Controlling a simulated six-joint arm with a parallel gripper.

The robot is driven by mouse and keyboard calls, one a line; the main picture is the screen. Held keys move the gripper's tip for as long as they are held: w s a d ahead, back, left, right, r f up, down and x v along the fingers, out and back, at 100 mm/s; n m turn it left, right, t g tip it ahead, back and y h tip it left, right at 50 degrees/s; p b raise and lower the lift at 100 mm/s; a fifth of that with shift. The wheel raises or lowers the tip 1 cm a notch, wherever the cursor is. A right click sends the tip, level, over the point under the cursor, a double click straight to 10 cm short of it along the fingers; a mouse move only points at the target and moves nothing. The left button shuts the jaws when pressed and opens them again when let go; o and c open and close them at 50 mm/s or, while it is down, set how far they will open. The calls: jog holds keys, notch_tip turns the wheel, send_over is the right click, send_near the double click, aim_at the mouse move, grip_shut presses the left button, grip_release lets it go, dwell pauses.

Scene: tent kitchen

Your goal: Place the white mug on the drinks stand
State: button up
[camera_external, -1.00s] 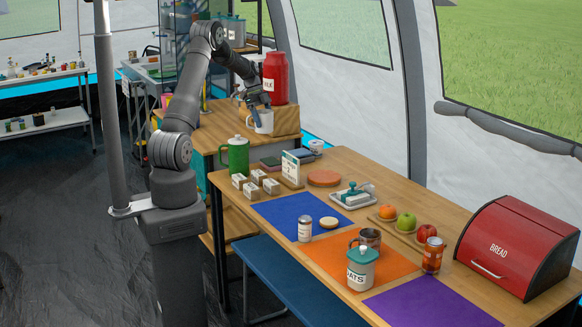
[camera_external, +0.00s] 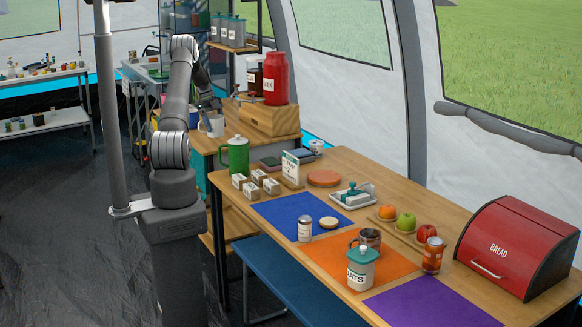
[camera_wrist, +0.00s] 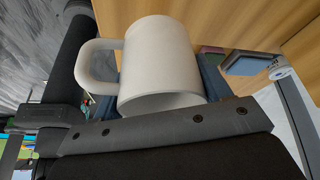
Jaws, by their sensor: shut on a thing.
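The white mug (camera_external: 214,126) is at the left part of the back wooden table in the external view. My gripper (camera_external: 209,108) is shut on it from above. In the wrist view the mug (camera_wrist: 160,65) fills the middle, between my fingers, with its handle to the left. I cannot tell whether its base touches the table.
A dark labelled jar (camera_external: 255,76) is beside the red jug. Grey canisters (camera_external: 227,32) stand on a shelf above. The near table holds several white boxes, mats and food items.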

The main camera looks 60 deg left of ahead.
aim_at(214, 134)
jog(key=shift+s+a+f, duration=0.25)
jog(key=shift+a+f, duration=0.15)
jog(key=shift+a, duration=0.2)
jog(key=shift+f, duration=1.95)
jog(key=shift+f, duration=0.15)
jog(key=o, duration=1)
jog(key=v, duration=1.2)
